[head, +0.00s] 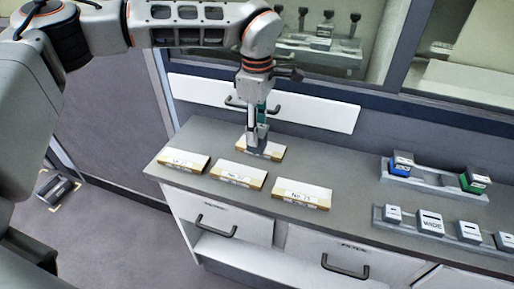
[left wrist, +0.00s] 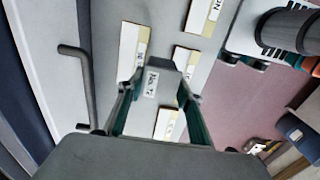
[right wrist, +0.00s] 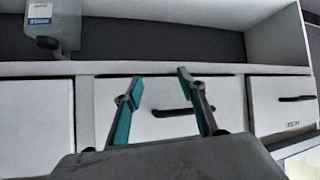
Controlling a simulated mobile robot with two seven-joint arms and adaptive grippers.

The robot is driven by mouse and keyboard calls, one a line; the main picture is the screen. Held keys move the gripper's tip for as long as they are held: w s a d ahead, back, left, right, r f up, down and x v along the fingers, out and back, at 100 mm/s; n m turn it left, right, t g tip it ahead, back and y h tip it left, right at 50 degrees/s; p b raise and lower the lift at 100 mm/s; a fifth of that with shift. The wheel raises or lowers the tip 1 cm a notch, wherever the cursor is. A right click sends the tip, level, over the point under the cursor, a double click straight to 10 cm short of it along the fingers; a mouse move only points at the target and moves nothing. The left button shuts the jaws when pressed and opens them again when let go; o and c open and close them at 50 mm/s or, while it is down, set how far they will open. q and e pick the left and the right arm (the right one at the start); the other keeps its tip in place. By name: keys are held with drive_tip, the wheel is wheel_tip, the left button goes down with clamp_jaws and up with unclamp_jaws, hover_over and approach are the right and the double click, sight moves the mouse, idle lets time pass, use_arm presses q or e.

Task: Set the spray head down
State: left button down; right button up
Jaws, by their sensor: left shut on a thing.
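My left gripper (head: 257,126) reaches down over the counter, shut on the dark grey spray head (head: 256,140). In the left wrist view the spray head (left wrist: 164,65) sits between the left gripper's fingertips (left wrist: 155,88) and shows a small white label. It is over or at the rear white-and-yellow plate (head: 271,151); I cannot tell whether it touches. Three more labelled plates lie in front: left (head: 184,161), middle (head: 238,176) and right (head: 302,195). My right gripper (right wrist: 158,82) is open and empty, facing white drawer fronts; it is not in the head view.
The grey counter (head: 350,212) is clear right of the plates. Two racks stand further right, one with blue and green-marked blocks (head: 400,163), one with grey blocks (head: 430,222). A white panel with a handle (head: 318,112) is behind. A clear container (right wrist: 52,25) shows in the right wrist view.

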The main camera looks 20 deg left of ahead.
sight(257, 149)
use_arm(q)
drive_tip(key=shift+f, duration=3.35)
drive_tip(key=shift+f, duration=0.2)
drive_tip(key=c, duration=1.4)
unclamp_jaws()
